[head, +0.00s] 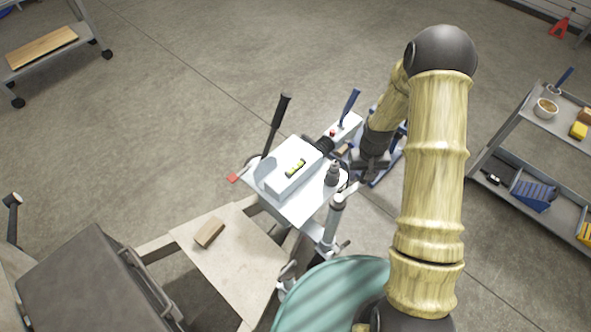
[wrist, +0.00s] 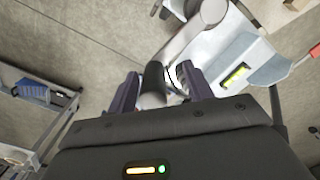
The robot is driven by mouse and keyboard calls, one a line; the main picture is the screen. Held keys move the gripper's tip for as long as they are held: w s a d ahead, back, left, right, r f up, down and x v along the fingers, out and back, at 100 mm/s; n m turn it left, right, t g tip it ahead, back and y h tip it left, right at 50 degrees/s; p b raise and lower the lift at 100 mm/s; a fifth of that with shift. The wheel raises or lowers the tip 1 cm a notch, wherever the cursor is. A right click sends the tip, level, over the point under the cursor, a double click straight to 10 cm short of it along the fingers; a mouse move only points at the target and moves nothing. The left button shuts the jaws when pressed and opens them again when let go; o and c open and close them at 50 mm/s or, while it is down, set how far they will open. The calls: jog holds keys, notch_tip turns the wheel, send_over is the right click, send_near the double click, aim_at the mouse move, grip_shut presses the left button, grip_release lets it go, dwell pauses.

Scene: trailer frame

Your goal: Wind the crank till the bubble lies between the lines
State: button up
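The spirit level's yellow-green vial (head: 295,168) sits on a white block on the trailer's tongue plate. It also shows in the wrist view (wrist: 235,77), with dark lines across it; the bubble's exact place is too small to tell. The crank has a grey metal arm (wrist: 190,35) ending in a black grip (wrist: 152,86). My gripper (wrist: 160,90) has its two dark fingers on either side of this grip, with a gap visible on the right side, so it looks open around it. In the head view my gripper (head: 368,168) is beside the jack post (head: 333,222), and the crank is largely hidden.
A black lever (head: 275,125) and a blue-handled lever (head: 348,105) rise near the coupling. A wood block (head: 209,233) lies on a pale board left of the jack. A shelf cart (head: 540,140) stands right, another cart (head: 45,50) far left. Open floor lies behind.

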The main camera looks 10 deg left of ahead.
jog(key=o, duration=1)
jog(key=shift+w+d, duration=0.1)
jog(key=shift+w, duration=0.05)
jog(key=shift+r+p, duration=2.95)
jog(key=shift+r, duration=1)
